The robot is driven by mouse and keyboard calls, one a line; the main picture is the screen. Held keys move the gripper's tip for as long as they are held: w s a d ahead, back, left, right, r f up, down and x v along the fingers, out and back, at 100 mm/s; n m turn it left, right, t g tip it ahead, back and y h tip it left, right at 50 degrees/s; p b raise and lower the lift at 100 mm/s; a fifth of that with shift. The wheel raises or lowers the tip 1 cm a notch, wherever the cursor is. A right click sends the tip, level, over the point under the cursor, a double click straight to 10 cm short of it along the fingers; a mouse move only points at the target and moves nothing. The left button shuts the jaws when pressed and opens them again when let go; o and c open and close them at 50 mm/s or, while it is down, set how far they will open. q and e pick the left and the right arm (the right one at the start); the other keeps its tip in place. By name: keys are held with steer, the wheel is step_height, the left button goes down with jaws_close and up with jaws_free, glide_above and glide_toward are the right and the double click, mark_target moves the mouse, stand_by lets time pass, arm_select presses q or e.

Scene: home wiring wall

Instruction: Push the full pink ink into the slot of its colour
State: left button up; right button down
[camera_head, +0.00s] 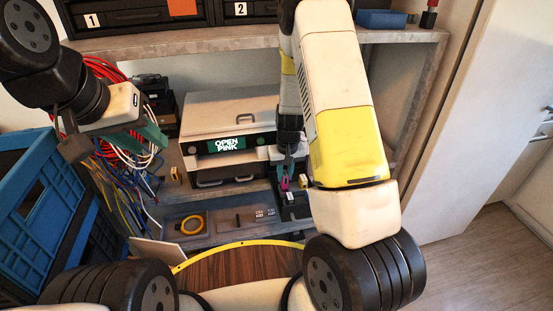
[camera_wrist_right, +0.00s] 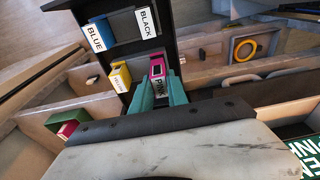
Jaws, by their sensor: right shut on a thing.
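The pink ink cartridge (camera_wrist_right: 157,68) has a pink top and a dark label reading PINK. It stands at the black rack (camera_wrist_right: 130,48) in the right wrist view, beside a yellow cartridge (camera_wrist_right: 120,75). My right gripper (camera_wrist_right: 161,88) is shut on it with teal fingers on either side. Whether it is seated in the slot is hidden. In the head view, the right gripper (camera_head: 287,172) is small, with the pink cartridge (camera_head: 284,184) at its tips. The printer display (camera_head: 227,145) reads OPEN PINK. My left gripper (camera_head: 114,148) is open and empty by the cables.
Blue (camera_wrist_right: 98,34) and black (camera_wrist_right: 146,22) cartridges sit higher on the rack. A red-and-green object (camera_wrist_right: 66,129) lies in a tray at left. Blue crates (camera_head: 38,205) and coloured cables (camera_head: 105,75) crowd the left.

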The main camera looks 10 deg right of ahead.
mark_target(285, 181)
steer(key=shift+f, duration=1.65)
steer(key=c, duration=1.2)
jaws_free()
steer(key=shift+c, duration=0.2)
steer(key=shift+s+r, duration=0.2)
steer(key=shift+r, duration=1.1)
steer(key=shift+s+r, duration=0.2)
steer(key=shift+r, duration=1.1)
steer(key=shift+s+r, duration=0.2)
steer(key=shift+r, duration=1.1)
steer(key=shift+r, duration=0.1)
steer(key=s+a+r+t+y, duration=0.1)
steer(key=s+r, duration=0.3)
steer(key=r, duration=0.6)
steer(key=s+a+r+t+y, duration=0.1)
steer(key=s+r, duration=0.4)
steer(key=r, duration=0.6)
steer(key=s+r+t, duration=0.2)
steer(key=s+r, duration=0.6)
steer(key=s, duration=0.5)
steer(key=shift+s+r, duration=0.3)
steer(key=shift+s, duration=0.1)
